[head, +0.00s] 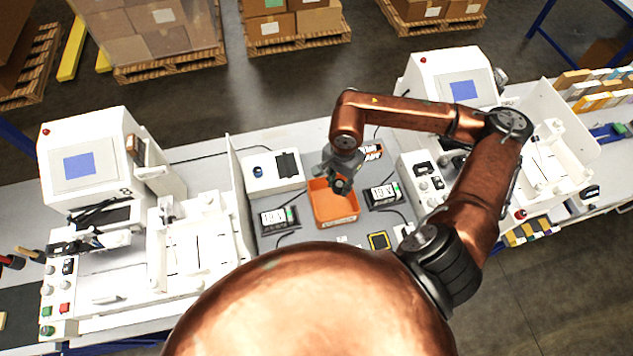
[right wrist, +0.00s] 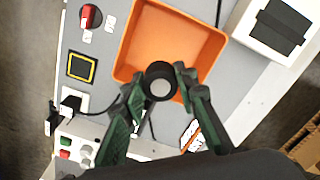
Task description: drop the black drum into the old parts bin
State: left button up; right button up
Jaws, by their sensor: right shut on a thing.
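The black drum (right wrist: 161,79) is a short dark cylinder with a pale round end. My right gripper (head: 342,178) is shut on it, and in the right wrist view the fingers (right wrist: 158,84) hold it from both sides. The orange bin (head: 337,212), which looks like the old parts bin, stands open on the table's middle. It also shows in the right wrist view (right wrist: 204,27) and looks empty where visible. The drum is over the bin, near one wall in the right wrist view; its exact height cannot be told. My left gripper is out of view.
Black scale-like devices (head: 279,219) and (head: 384,194) flank the bin. A white box with a black pad (head: 274,172) stands behind it. White plotter machines stand at left (head: 92,163) and right (head: 455,84). Cables run across the table.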

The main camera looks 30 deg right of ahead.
jog(key=shift+w, duration=0.1)
jog(key=f+b, duration=0.1)
jog(key=f, duration=0.1)
jog(key=s+f, duration=0.1)
jog(key=f, duration=0.2)
jog(key=shift+s+f+b, duration=0.15)
jog(key=shift+f+b, duration=0.2)
jog(key=o, duration=1)
jog(key=shift+w, duration=0.2)
jog(key=shift+c, duration=0.2)
jog(key=shift+o, duration=0.8)
jog(key=shift+s, duration=0.15)
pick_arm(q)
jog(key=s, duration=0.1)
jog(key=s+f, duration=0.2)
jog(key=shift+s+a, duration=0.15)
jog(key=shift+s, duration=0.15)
pick_arm(e)
notch_tip(320, 180, up, 12)
